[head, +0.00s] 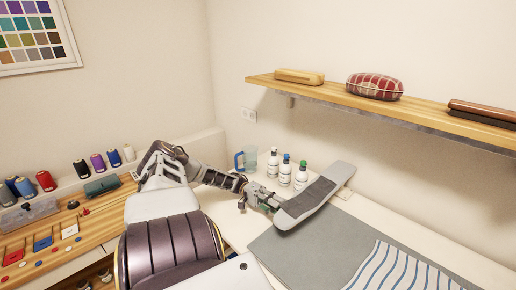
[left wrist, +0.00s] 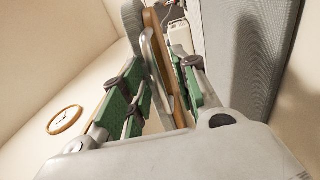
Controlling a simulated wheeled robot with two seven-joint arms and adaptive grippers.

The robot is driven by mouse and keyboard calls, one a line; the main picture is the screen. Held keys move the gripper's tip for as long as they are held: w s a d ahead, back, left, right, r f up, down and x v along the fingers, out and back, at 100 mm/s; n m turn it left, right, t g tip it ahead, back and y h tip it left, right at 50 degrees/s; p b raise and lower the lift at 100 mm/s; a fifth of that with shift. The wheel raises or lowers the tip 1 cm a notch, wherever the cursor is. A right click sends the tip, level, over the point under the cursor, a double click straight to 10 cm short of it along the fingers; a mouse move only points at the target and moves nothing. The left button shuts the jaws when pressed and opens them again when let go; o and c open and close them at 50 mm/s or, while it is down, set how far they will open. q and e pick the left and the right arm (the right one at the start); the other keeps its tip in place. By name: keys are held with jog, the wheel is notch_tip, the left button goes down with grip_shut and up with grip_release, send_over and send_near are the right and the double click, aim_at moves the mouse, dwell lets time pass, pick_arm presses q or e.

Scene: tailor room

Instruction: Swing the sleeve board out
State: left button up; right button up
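The sleeve board (head: 319,194) is a long narrow grey padded board above the back of the work table. Its rounded near end points down-left in the head view. My left gripper (head: 266,200) is at the board's left side near that end. In the left wrist view, the green-padded fingers of my left gripper (left wrist: 162,92) stand apart on either side of a layered wood-and-metal edge (left wrist: 155,45), which looks like part of the board. Light shows between the left finger and this edge; firm contact is not clear. My right gripper is not in view.
Several white bottles (head: 285,173) and a blue-handled jug (head: 247,159) stand behind the gripper. Striped cloth (head: 405,270) lies on a grey mat (head: 300,251) at the front right. A wall shelf (head: 335,95) runs above. Thread spools (head: 97,162) stand at the left.

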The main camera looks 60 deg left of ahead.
pick_arm(q)
jog(key=shift+v, duration=4.8)
jog(key=shift+s+f, duration=0.1)
jog(key=shift+s, duration=0.05)
